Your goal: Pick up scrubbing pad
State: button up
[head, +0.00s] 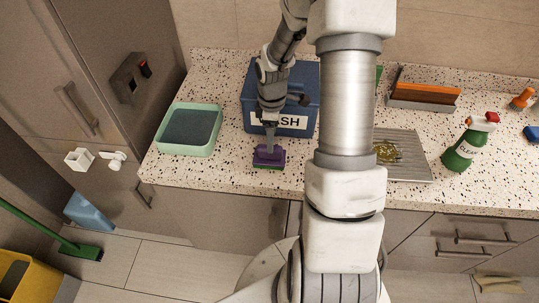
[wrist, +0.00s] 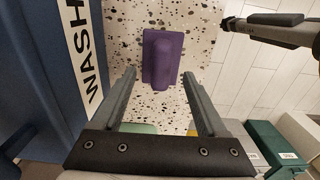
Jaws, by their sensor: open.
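The scrubbing pad (head: 268,157) is a purple block with a raised grip and a thin green edge at its base. It lies on the speckled counter near the front edge, in front of the blue bin. In the wrist view the purple pad (wrist: 162,58) lies beyond the fingertips, roughly midway between their lines. My gripper (head: 270,140) points down over the pad in the head view. In the wrist view my gripper (wrist: 158,78) is open, with nothing between its fingers. Whether the fingertips touch the pad cannot be told.
The blue bin (head: 300,90) marked WASH stands right behind the pad. A green tray (head: 207,149) sits to the left. A ribbed metal drainboard (head: 415,168) and a green spray bottle (head: 465,152) stand to the right. The counter's front edge is close to the pad.

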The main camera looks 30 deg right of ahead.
aim_at(262, 159)
jog(key=f, duration=0.4)
jog(key=shift+a+p, duration=0.3)
jog(key=shift+a, duration=0.05)
jog(key=shift+f, duration=0.65)
jog(key=shift+c, duration=0.3)
grip_shut()
